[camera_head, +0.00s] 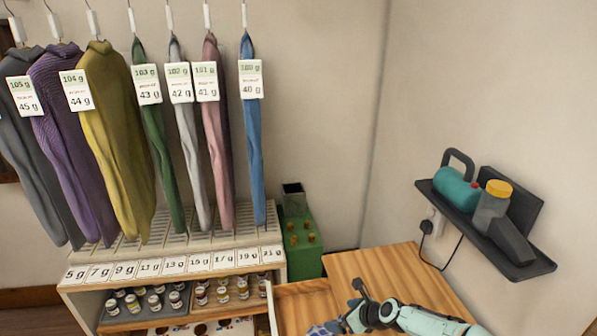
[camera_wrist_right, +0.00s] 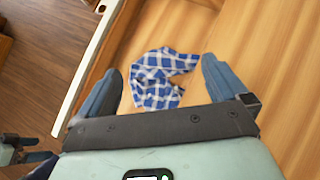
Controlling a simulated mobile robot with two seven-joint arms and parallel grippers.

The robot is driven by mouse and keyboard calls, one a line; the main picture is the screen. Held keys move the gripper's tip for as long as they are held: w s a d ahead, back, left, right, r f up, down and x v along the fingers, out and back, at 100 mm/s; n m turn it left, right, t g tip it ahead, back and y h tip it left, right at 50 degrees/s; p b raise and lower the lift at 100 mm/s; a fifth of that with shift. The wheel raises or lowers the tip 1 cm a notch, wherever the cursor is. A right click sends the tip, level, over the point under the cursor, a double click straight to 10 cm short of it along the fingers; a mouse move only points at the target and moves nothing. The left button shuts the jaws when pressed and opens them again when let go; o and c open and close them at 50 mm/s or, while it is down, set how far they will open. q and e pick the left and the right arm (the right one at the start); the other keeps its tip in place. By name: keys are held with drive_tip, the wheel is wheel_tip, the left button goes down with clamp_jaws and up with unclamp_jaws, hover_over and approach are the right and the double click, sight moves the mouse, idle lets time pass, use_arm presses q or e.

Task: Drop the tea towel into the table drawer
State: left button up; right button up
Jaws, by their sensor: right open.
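The tea towel (camera_wrist_right: 160,78) is blue-and-white checked and lies crumpled on bare wood in the right wrist view. That wood appears to be the floor of the open table drawer (camera_wrist_right: 108,62), whose pale-edged wall runs along the left. The drawer (camera_head: 300,289) also shows at the bottom of the head view, beside the wooden table top (camera_head: 390,262). My right gripper (camera_wrist_right: 160,75) is open, its two blue-grey fingers apart on either side of the towel, without visible grip on it. In the head view my right gripper (camera_head: 343,318) is over the drawer.
A shelf unit (camera_head: 180,262) with labelled slots and small jars stands left of the drawer, under hanging garments. A green box (camera_head: 302,243) stands behind. Wooden floor shows beyond the drawer.

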use_arm(q)
drive_tip(key=shift+w+r+p, duration=0.8)
drive_tip(key=shift+w+r, duration=0.4)
drive_tip(key=shift+r, duration=0.05)
use_arm(e)
drive_tip(key=shift+s+d+r+g+h, duration=0.1)
drive_tip(key=shift+d+r+g+h, duration=0.2)
drive_tip(key=shift+r, duration=0.1)
use_arm(q)
drive_tip(key=shift+s, duration=0.15)
use_arm(e)
drive_tip(key=shift+s, duration=0.15)
use_arm(q)
drive_tip(key=shift+s+f+b, duration=0.85)
drive_tip(key=shift+s+f, duration=0.1)
drive_tip(key=shift+f, duration=0.15)
use_arm(e)
drive_tip(key=v, duration=1.3)
drive_tip(key=shift+r, duration=0.25)
drive_tip(key=shift+f, duration=0.1)
